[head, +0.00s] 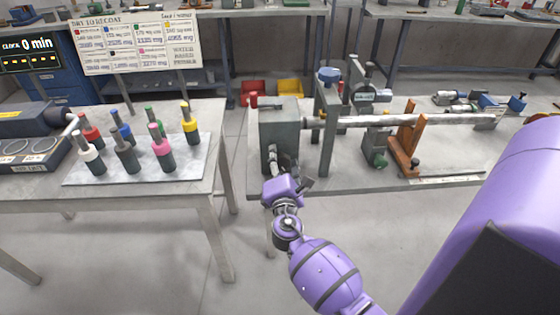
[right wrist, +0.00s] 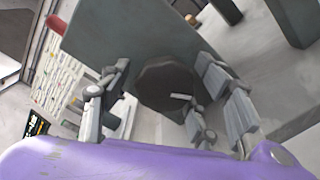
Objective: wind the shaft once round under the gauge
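The shaft (head: 440,121) is a long grey bar running right from a grey housing block (head: 279,125) on the right-hand bench. A round dial-like part that may be the gauge (head: 365,97) stands behind the shaft. My right gripper (head: 273,158) is at the front face of the housing. In the right wrist view, a dark round knob (right wrist: 165,84) on the housing's grey face (right wrist: 110,38) lies between the spread fingers of that gripper (right wrist: 165,95). The fingers look open; firm contact is not clear. In the head view the gripper hides the knob. My left gripper is out of view.
A brown upright bracket (head: 405,140) and a grey upright plate (head: 327,130) stand along the shaft. A ruler-like strip (head: 445,179) lies at the bench's front. The left table has several coloured bottles on a tray (head: 190,168). Floor between the tables is clear.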

